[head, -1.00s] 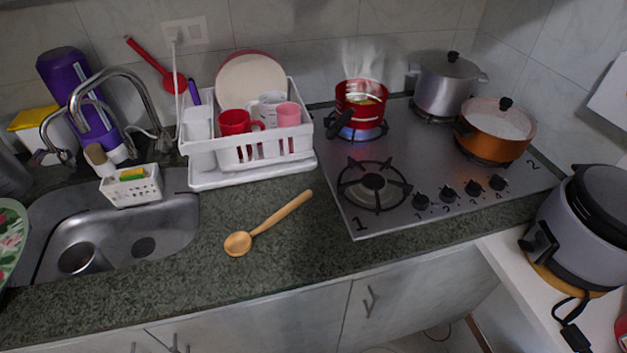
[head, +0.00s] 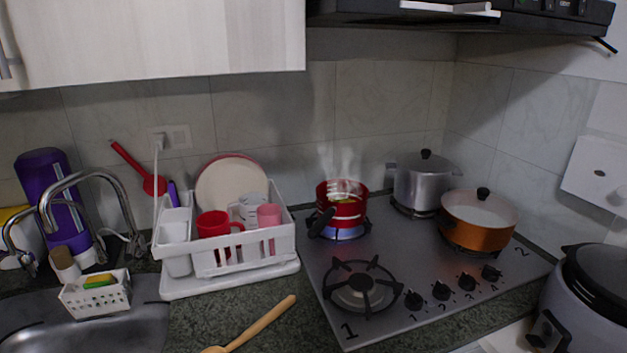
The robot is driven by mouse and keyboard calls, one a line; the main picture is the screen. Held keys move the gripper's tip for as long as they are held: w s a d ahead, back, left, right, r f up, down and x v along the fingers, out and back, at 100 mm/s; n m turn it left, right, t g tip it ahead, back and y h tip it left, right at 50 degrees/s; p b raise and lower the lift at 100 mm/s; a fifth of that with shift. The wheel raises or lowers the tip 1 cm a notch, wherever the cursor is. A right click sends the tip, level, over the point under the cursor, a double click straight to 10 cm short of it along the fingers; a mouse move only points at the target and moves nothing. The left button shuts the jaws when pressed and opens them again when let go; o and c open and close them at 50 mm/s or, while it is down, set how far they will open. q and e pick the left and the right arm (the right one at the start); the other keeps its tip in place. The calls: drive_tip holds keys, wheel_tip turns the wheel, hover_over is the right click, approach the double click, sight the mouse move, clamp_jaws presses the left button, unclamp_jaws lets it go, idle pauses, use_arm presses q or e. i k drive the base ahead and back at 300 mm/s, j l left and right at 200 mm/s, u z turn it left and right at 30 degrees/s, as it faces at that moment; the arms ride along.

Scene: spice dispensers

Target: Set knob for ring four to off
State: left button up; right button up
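The steel stove (head: 400,255) carries a row of several black knobs along its front edge. The knob for ring four (head: 491,272) is the rightmost, with a small 4 printed below it. Its exact pointer angle is too small to tell. The other knobs include knob one (head: 413,300) at the left end. A blue flame burns under the red pot (head: 343,205) on the back left ring, and steam rises from it. Neither of my grippers is in view.
The front left ring (head: 362,287) is bare. An orange pot (head: 478,220) and a silver pot (head: 422,185) stand on the right rings. A range hood (head: 460,17) hangs above. A rice cooker (head: 590,300) is at right, a white dish rack (head: 245,252) at left.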

sight(491, 273)
drive_tip(key=z, duration=1.25)
